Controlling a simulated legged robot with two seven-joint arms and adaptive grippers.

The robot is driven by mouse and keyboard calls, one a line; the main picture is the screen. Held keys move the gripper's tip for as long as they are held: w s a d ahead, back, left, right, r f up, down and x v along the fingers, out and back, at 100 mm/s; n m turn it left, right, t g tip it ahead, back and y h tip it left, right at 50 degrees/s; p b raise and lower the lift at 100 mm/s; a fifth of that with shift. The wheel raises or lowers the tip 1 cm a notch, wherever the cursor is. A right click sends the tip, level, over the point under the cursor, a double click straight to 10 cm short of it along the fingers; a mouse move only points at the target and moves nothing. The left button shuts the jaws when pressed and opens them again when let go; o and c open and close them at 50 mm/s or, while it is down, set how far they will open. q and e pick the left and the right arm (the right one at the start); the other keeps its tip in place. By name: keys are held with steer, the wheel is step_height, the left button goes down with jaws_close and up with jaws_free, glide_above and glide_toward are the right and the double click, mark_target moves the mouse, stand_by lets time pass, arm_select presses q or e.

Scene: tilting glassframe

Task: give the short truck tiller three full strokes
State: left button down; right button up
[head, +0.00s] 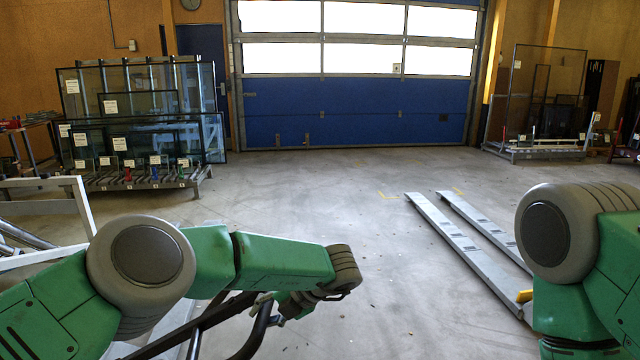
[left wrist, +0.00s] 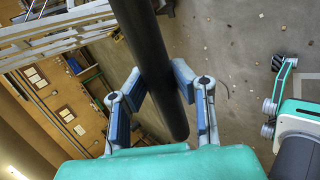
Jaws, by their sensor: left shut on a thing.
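The tiller is a black bar (left wrist: 148,45) that runs between the fingers of my left gripper (left wrist: 160,88) in the left wrist view. The gripper is shut on it. In the head view black tubing (head: 205,318) with a curved end shows low in the middle, beside my left gripper (head: 283,306), which is partly hidden by my forearm. The truck's body is mostly hidden behind my left arm.
A pale metal frame (head: 82,205) stands at the left. A rack of glass panes (head: 140,180) is behind it. Two grey rails (head: 465,245) lie on the floor at the right. A blue door (head: 360,112) closes the back. The mid floor is clear.

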arm_select(q)
steer(key=a+r+p, duration=0.7)
steer(key=r+p, duration=0.2)
steer(key=p, duration=0.1)
steer(key=shift+w+a+r, duration=0.15)
steer(key=shift+w+a, duration=0.1)
steer(key=shift+w, duration=0.05)
steer(key=a+r+p, duration=0.7)
steer(key=a+r, duration=0.1)
steer(key=a, duration=0.1)
steer(key=shift+w+r, duration=0.15)
steer(key=shift+w, duration=0.1)
